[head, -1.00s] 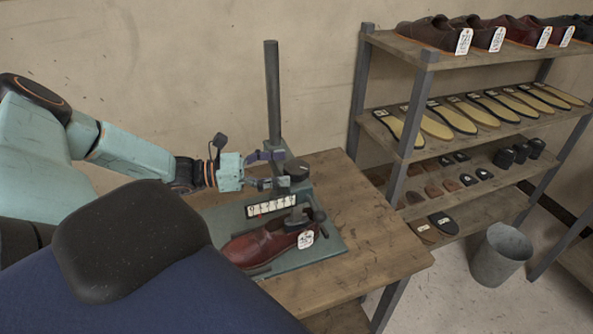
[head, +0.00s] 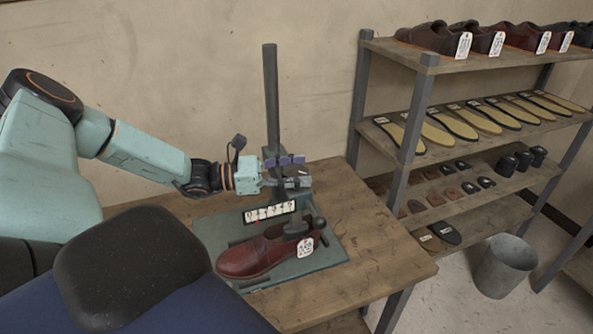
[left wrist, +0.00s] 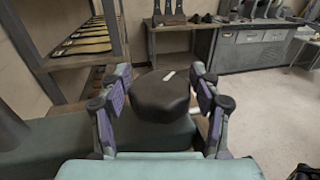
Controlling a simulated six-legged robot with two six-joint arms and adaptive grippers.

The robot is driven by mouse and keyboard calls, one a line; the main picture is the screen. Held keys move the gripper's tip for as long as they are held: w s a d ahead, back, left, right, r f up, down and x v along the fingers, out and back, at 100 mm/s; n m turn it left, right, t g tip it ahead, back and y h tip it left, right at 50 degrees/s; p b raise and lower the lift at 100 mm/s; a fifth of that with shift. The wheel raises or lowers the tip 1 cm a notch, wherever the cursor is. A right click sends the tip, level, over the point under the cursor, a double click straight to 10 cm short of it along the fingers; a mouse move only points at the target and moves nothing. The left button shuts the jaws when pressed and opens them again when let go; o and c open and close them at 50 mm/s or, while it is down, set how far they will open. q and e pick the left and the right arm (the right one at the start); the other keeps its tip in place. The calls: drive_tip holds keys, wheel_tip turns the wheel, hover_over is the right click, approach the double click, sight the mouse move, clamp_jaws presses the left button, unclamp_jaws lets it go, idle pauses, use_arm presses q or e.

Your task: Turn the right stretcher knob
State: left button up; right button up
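A dark, many-sided knob (left wrist: 160,98) with a white mark on top sits between the fingers of my left gripper (left wrist: 160,75) in the left wrist view. The fingers stand apart on both sides of it, with small gaps seeming to show. In the head view my left gripper (head: 294,172) is at the machine's upright post (head: 271,95) and largely hides the knob. A dark red shoe (head: 248,257) with a white tag lies on the machine's grey-green base plate (head: 328,256). My right gripper is not in view.
A row of number tiles (head: 269,212) stands just below my left gripper. The machine rests on a wooden table (head: 385,262). A shelf rack (head: 425,62) with shoes and soles stands at the right, with a grey bucket (head: 503,266) beside it on the floor.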

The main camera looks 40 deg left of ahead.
use_arm(q)
drive_tip(key=c, duration=0.7)
drive_tip(key=shift+f+m+g+h+b, duration=0.2)
drive_tip(key=shift+m+g+h+b, duration=0.55)
drive_tip(key=shift+b, duration=0.45)
drive_tip(key=shift+c, duration=0.2)
drive_tip(key=m+g+h+b, duration=0.2)
drive_tip(key=g+b, duration=0.1)
drive_tip(key=b, duration=0.2)
drive_tip(key=m+g+h+b, duration=0.2)
drive_tip(key=m+g+b, duration=0.1)
drive_tip(key=b, duration=0.2)
drive_tip(key=shift+g, duration=0.35)
drive_tip(key=shift+r+m+g+h+b, duration=0.25)
drive_tip(key=shift+m+g+b, duration=0.55)
drive_tip(key=shift+b, duration=0.8)
drive_tip(key=shift+g, duration=0.3)
drive_tip(key=o, duration=1.2)
